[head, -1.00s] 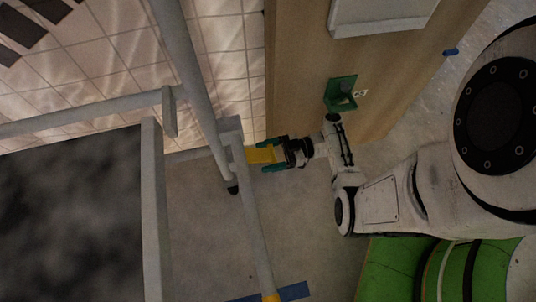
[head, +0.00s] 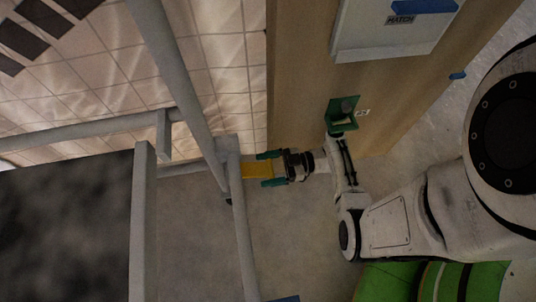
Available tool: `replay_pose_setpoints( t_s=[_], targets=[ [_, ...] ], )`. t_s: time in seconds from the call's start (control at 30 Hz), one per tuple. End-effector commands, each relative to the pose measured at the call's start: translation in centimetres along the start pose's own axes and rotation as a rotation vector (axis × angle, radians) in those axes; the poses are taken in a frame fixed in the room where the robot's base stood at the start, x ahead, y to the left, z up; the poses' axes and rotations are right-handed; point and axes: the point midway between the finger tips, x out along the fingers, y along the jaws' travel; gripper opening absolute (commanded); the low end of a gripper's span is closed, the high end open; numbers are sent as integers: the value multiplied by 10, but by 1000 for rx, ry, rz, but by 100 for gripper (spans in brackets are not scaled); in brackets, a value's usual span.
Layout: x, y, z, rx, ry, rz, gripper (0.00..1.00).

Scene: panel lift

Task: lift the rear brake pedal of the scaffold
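The scaffold's grey frame (head: 238,215) stands at the left. The yellow brake pedal (head: 256,171) sticks out to the right from the foot of a grey post, beside a dark caster. My gripper (head: 268,169) reaches in from the right, its two green fingers spread on the upper and lower sides of the pedal. The pedal's right end lies between the fingers. I cannot tell whether they touch it, or the pedal's tilt.
A wooden panel (head: 300,70) with a green bracket (head: 342,113) and a white hatch plate (head: 390,25) lies above my arm. Green rounded objects (head: 395,280) are at the lower right. Bare grey floor (head: 300,240) lies below the gripper.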

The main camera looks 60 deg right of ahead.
Motion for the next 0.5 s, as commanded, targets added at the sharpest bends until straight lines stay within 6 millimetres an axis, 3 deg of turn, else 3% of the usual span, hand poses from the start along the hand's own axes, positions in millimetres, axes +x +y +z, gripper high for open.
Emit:
replay_pose_setpoints(
  t_s=[0.13,0.5],
  targets=[
    [0,0,0,1,-1,0,98],
    [0,0,1,2,-3,0,98]
  ],
)
